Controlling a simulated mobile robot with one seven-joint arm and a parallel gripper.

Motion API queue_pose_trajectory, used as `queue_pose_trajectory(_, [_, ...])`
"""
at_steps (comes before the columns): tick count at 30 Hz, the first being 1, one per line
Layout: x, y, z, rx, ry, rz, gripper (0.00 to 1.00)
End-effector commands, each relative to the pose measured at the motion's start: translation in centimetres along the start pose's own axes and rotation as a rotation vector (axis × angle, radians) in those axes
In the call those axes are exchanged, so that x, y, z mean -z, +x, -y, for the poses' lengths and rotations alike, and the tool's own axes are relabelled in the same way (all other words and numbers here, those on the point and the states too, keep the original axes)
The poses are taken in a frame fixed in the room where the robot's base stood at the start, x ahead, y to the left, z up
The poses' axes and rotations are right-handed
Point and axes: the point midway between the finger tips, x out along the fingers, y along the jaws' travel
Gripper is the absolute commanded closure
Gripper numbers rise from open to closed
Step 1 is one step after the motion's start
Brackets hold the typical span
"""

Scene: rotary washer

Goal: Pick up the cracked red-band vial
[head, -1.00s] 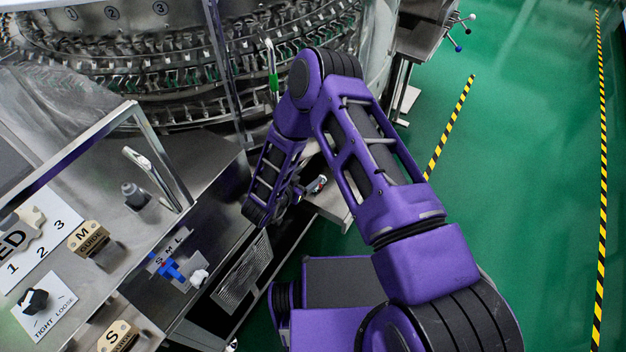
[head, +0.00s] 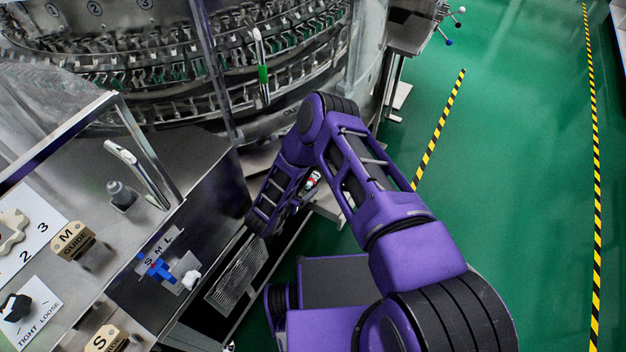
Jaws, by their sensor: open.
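A small red-and-white item (head: 312,182), possibly the red-band vial, shows just right of my forearm. It is at the pale ledge beside the washer. It is too small to make out a crack, and my arm hides part of its surroundings. My purple arm reaches over the ledge and bends down to the left. My gripper (head: 297,200) is mostly hidden behind the forearm, with only dark parts showing just below and left of the red-and-white item. It is open. I cannot tell whether its fingers are around the item or beside it.
The rotary washer (head: 180,65) fills the back left, with a green-gripped handle (head: 263,75) in front. Green floor (head: 500,180) with striped tape is open at right.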

Motion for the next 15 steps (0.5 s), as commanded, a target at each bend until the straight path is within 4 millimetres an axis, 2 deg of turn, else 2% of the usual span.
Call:
queue_pose_trajectory(6, [-0.1,3.4,-0.1,-0.003,0.001,-0.002,0.28])
queue_pose_trajectory(14, [0.0,3.9,0.0,0.0,-0.001,-0.001,0.28])
queue_pose_trajectory(15, [0.0,3.9,0.0,0.0,-0.001,-0.001,0.34])
